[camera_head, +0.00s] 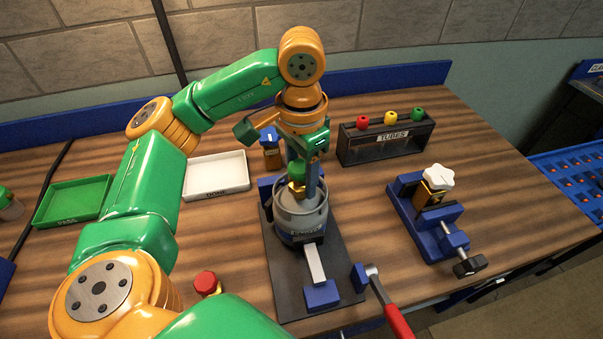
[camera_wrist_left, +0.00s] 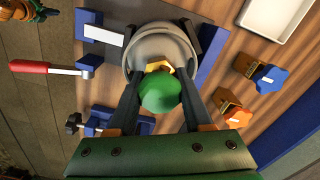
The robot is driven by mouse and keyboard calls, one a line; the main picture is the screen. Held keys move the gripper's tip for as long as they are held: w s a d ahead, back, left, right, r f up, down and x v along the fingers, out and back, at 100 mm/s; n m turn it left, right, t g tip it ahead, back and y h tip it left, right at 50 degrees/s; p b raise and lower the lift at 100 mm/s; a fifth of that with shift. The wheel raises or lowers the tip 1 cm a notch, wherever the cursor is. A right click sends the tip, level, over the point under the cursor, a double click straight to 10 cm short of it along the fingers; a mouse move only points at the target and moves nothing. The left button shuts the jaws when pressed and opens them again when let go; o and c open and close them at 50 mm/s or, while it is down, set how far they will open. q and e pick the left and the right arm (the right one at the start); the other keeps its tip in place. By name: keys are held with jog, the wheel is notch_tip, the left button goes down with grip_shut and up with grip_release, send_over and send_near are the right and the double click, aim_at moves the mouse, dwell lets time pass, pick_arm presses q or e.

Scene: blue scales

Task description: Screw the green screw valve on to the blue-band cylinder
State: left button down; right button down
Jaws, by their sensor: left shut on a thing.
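The green screw valve (camera_head: 297,171) has a round green knob and a brass-coloured lower part. In the wrist view the knob (camera_wrist_left: 160,93) sits between the two dark fingers. My left gripper (camera_head: 301,186) points down over the cylinder and is shut on the green valve. The grey cylinder (camera_head: 300,222) stands upright in a dark fixture with blue jaws. In the wrist view the brass part overlaps the mouth of the cylinder (camera_wrist_left: 147,45). I cannot tell whether the threads touch. No blue band can be made out clearly. My right gripper is out of view.
A blue vise with a white-knobbed valve (camera_head: 438,178) stands to the right. A rack marked TUBES (camera_head: 387,137) is behind it. A white tray (camera_head: 216,176) and a green tray (camera_head: 72,201) lie left. A red-handled lever (camera_head: 397,318) sticks out in front. A red knob (camera_head: 206,283) is front left.

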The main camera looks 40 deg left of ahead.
aim_at(302, 165)
pick_arm(q)
jog(key=shift+f+b, duration=0.45)
jog(key=shift+f, duration=0.15)
jog(key=shift+c, duration=1.2)
grip_release()
jog(key=shift+r, duration=0.1)
notch_tip(302, 165, up, 7)
jog(key=p, duration=0.2)
jog(key=shift+d+r+p, duration=0.1)
jog(key=shift+p, duration=0.25)
